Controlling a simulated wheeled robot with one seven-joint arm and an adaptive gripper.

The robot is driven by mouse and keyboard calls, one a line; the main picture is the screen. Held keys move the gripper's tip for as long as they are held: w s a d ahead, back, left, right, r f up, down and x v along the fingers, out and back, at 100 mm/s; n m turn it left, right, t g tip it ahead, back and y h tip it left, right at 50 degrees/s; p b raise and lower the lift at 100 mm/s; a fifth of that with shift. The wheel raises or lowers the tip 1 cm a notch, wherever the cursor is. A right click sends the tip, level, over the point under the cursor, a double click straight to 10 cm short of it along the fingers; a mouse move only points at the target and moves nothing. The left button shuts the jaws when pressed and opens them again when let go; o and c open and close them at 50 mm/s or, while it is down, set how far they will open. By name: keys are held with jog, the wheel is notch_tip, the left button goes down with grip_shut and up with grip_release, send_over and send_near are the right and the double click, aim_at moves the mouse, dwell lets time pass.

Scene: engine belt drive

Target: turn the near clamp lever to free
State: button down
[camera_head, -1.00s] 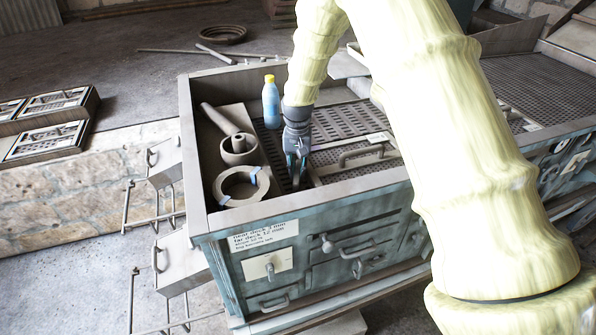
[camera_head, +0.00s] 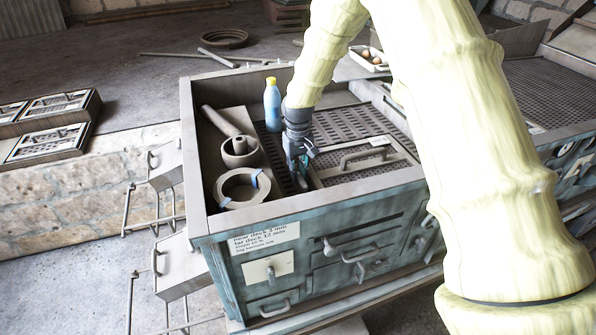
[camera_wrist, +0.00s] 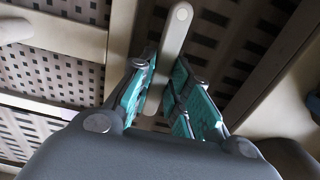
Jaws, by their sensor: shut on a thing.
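The near clamp lever (camera_wrist: 176,40) is a narrow pale grey bar with a round pivot-like disc at one end in the wrist view. My gripper (camera_wrist: 160,92) has its teal pads on either side of the bar and is shut on it. In the head view my gripper (camera_head: 302,178) points down into the near-left part of the box, beside the framed deck panel (camera_head: 372,164) with a bar handle. The lever is mostly hidden behind the fingers there, so its exact angle cannot be told.
The box's wooden front rim (camera_head: 330,198) is close to my gripper. A blue bottle (camera_head: 272,104) with a yellow cap stands behind it. A ring with blue tape (camera_head: 241,188) and a round cup-like part (camera_head: 240,151) lie to the left. Perforated decking fills the rest.

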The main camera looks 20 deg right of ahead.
aim_at(299, 173)
jog(key=c, duration=1.4)
grip_release()
jog(key=shift+o, duration=0.2)
notch_tip(299, 173, up, 12)
